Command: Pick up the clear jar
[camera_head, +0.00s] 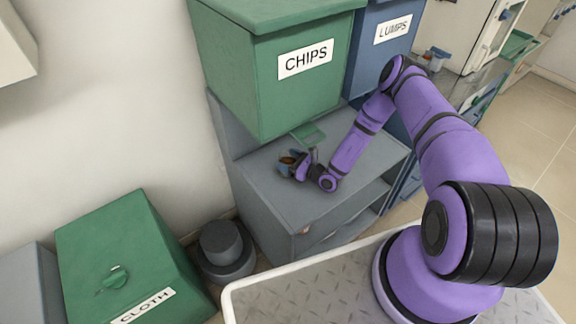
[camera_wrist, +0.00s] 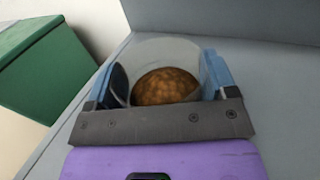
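The clear jar (camera_wrist: 165,51) is see-through, with a round brown speckled thing (camera_wrist: 166,87) inside it. In the wrist view it stands between the two blue fingers of my gripper (camera_wrist: 165,80), filling nearly all the space between them. Whether both fingers press on the jar cannot be told, and its lower part is hidden behind the dark palm bar. In the head view my gripper (camera_head: 292,162) is low over the grey cabinet top (camera_head: 270,195), with the jar small and partly hidden there.
A green CHIPS bin (camera_head: 272,90) and a blue LUMPS bin (camera_head: 378,45) stand behind the gripper. A green tray-like piece (camera_head: 309,136) lies close by. A green CLOTH bin (camera_head: 125,250) and a dark round container (camera_head: 224,250) stand at left. The front of the cabinet top is clear.

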